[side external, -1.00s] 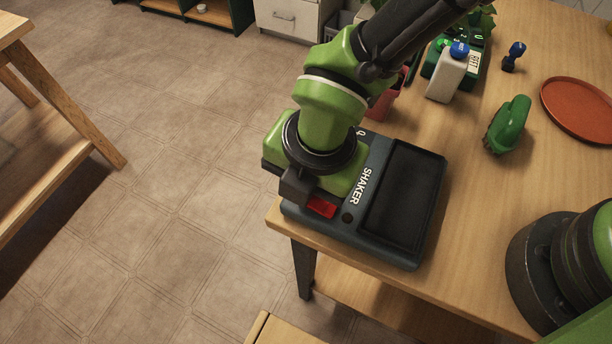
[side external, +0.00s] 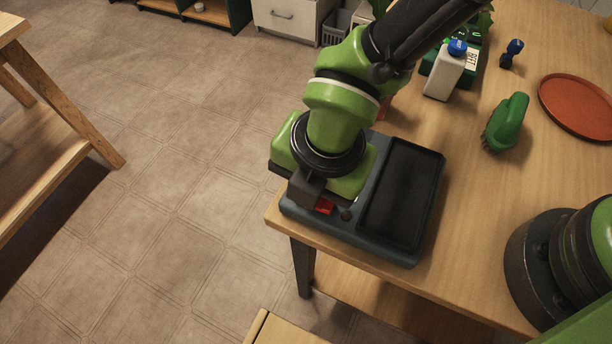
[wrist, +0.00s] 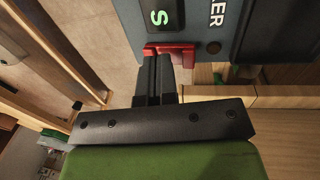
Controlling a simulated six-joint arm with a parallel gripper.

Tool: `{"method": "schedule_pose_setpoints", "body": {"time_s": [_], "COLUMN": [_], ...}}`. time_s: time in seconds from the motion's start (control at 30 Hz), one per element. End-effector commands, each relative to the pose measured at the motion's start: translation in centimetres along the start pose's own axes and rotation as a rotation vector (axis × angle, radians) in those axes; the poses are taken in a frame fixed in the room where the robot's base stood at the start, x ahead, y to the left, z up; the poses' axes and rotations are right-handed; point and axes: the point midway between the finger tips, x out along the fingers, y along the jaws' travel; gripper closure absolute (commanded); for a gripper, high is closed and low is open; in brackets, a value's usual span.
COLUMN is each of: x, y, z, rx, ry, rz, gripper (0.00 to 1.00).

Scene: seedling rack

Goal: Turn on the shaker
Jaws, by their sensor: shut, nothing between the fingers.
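The shaker (side external: 357,236) is a dark blue-grey box with a black recessed tray, at the corner of the wooden table. Its red switch (side external: 325,206) is at the front left end, partly hidden by my gripper. In the wrist view the red switch (wrist: 180,50) lies beside a small dark display (wrist: 160,14) with a green character, and a round dark spot (wrist: 213,47). My gripper (wrist: 157,62) is shut and empty, its fingertips overlapping the switch. I cannot tell whether they press on it. In the side view my gripper (side external: 307,188) is over the shaker's left end.
A white bottle with a blue cap (side external: 446,72), a green object (side external: 508,122), a small dark blue object (side external: 512,54) and a terracotta plate (side external: 580,104) stand farther back and right on the table. The table edge runs just beside the shaker.

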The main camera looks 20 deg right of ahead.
Motion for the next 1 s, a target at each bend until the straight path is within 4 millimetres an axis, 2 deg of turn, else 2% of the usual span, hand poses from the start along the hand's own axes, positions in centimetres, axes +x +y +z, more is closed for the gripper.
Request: {"method": "schedule_pose_setpoints", "body": {"time_s": [0.47, 0.57, 1.0], "x": [-0.6, -1.8, -10.9], "y": [0.0, 0.4, 3.0], "z": [0.0, 0.0, 0.0], "rx": [0.001, 0.001, 0.001], "ry": [0.0, 0.001, 0.001], "rz": [0.002, 0.004, 0.006], "gripper": [1.0, 1.0, 1.0]}}
